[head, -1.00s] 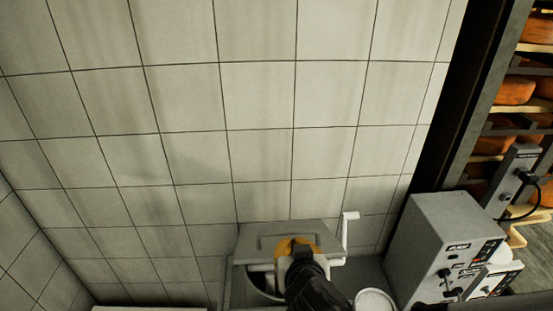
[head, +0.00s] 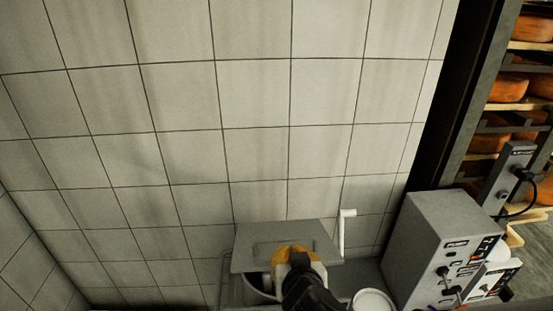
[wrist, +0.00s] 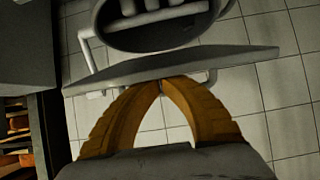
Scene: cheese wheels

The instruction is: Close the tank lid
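The tank lid (head: 257,232) is a flat grey panel with a bar handle, raised at a tilt over the tank (head: 258,283). The wrist view shows the lid (wrist: 230,62) nearly edge-on, with the dark tank opening (wrist: 165,32) beyond it, so the tank is open. My gripper (head: 297,250) has yellow fingers on the lid's handle side. In the wrist view the fingertips (wrist: 162,84) meet close to the lid and its handle. I see nothing clearly held between them. Whether they touch the lid or handle is hard to tell. My arm hides part of the tank.
A white crank-shaped pipe (head: 343,232) rises right of the lid. A grey control box (head: 440,235) stands further right, with a round white container (head: 373,300) before it. A tiled wall (head: 250,100) is behind. Cheese shelves (head: 525,105) are at the far right.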

